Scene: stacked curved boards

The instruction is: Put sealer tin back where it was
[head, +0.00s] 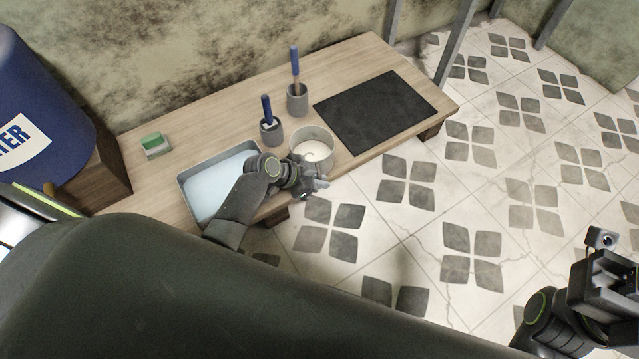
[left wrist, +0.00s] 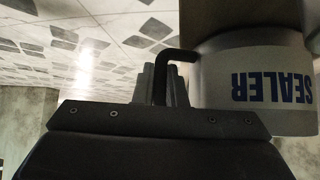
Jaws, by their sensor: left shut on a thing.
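The sealer tin (head: 314,149) is a round, open grey can with pale contents, at the front edge of the wooden table. In the left wrist view, the tin (left wrist: 270,85) fills the right side, its blue SEALER lettering upside down, with a dark bent handle. My left gripper (head: 316,184) is at the tin's near side, its fingers (left wrist: 163,85) shut on that handle. I cannot tell whether the tin's base touches the table. My right gripper (head: 603,280) is at the lower right, away from the table; its fingers are not clear.
The wooden table (head: 222,107) also bears a black mat (head: 375,110) right of the tin, two grey cups (head: 271,132) (head: 297,101) with blue-handled tools behind it, a tray of pale liquid (head: 215,178) at left, and a green-topped block (head: 155,145). A blue water barrel (head: 45,95) stands further left.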

